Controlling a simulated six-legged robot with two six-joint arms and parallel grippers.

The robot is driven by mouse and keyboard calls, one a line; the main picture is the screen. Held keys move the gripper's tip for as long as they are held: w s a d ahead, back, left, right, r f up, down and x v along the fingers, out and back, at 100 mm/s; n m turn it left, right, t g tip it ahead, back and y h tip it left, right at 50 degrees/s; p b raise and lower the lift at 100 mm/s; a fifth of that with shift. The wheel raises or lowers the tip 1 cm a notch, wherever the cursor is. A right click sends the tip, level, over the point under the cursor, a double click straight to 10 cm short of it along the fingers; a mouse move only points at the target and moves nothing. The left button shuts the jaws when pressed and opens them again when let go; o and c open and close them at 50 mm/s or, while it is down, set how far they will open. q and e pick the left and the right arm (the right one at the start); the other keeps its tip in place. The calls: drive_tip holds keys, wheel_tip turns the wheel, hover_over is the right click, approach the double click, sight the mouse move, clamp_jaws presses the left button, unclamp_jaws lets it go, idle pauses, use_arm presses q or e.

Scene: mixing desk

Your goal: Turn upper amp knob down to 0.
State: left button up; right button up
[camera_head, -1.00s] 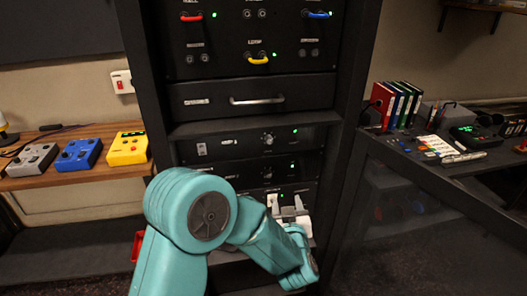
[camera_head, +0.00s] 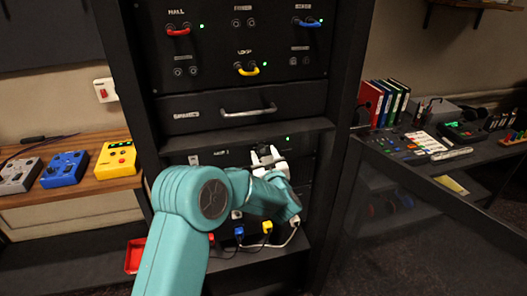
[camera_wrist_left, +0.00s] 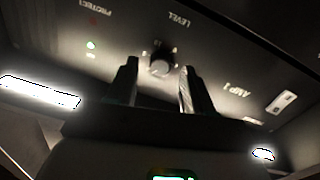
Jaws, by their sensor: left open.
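The upper amp (camera_head: 222,157) is a black rack unit with a small green light at its right. In the left wrist view its panel appears upside down, with "AMP 1" and "LEVEL" lettering, and its round level knob (camera_wrist_left: 161,64) shows. My left gripper (camera_head: 267,154) is open in front of this panel. In the left wrist view the two dark fingers of the left gripper (camera_wrist_left: 157,80) stand on either side of the knob, with gaps. Whether they touch it cannot be told. The knob's pointer setting is too blurred to read. My right gripper is in neither view.
Above the amp are a drawer with a handle (camera_head: 248,110) and a patch panel with red (camera_head: 178,31), yellow (camera_head: 246,71) and blue (camera_head: 307,22) cables. Plugs and cables (camera_head: 267,229) lie below my forearm. Side desks stand left and right of the rack.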

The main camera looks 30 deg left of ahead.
use_arm(q)
drive_tip(key=shift+w+a, duration=0.15)
drive_tip(key=shift+w, duration=0.05)
drive_tip(key=shift+a, duration=0.1)
drive_tip(key=shift+w, duration=0.1)
